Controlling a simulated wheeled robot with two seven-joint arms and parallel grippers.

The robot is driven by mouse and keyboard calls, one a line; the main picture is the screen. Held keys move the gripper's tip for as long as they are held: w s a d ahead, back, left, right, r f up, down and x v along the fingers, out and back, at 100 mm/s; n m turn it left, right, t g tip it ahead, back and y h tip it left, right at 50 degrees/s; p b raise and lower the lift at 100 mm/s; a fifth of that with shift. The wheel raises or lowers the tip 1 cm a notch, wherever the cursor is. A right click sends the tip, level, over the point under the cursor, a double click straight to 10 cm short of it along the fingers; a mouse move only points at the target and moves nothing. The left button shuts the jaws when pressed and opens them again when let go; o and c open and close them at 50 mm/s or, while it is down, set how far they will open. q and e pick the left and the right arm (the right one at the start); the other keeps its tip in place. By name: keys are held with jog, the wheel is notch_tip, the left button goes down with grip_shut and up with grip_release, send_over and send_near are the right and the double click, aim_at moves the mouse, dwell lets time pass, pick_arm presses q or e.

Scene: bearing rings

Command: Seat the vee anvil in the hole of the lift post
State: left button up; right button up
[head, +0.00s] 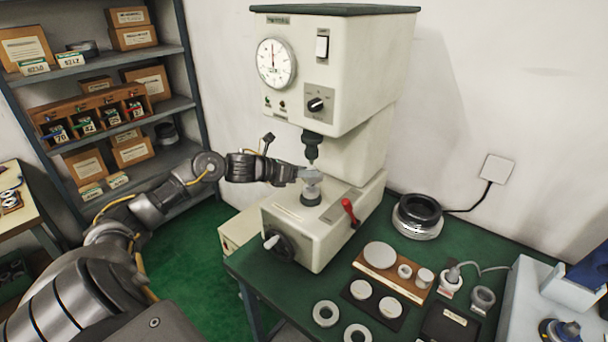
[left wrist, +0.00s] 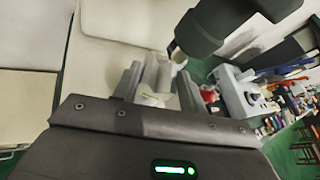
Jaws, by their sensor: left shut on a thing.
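My left gripper (head: 305,174) reaches in from the left, under the dark spindle (head: 311,145) of the bench gauge machine. It is shut on the vee anvil (head: 313,179), a small light grey piece. The anvil is over the lift post (head: 311,198), a short post with a dark collar on the machine's base. I cannot tell whether the anvil's stem is in the post's hole. In the left wrist view, the gripper's fingers (left wrist: 158,88) stand on either side of the pale anvil (left wrist: 152,101). My right gripper is in neither view.
The machine (head: 340,70) has a dial and rises close above the gripper. A red-handled lever (head: 349,210) and a handwheel (head: 278,246) are on its base. Several rings and discs lie on the green bench (head: 283,309) at right. A shelf (head: 185,105) stands at left.

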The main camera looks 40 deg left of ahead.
pick_arm(q)
jog(key=shift+s+a+r+b, duration=0.1)
jog(key=shift+b, duration=0.6)
dwell(1.2)
jog(key=shift+f+b, duration=1.35)
jog(key=shift+b, duration=0.3)
jog(key=o, duration=1.3)
jog(key=shift+o, duration=0.2)
jog(key=shift+f, duration=0.1)
jog(key=shift+s, duration=0.1)
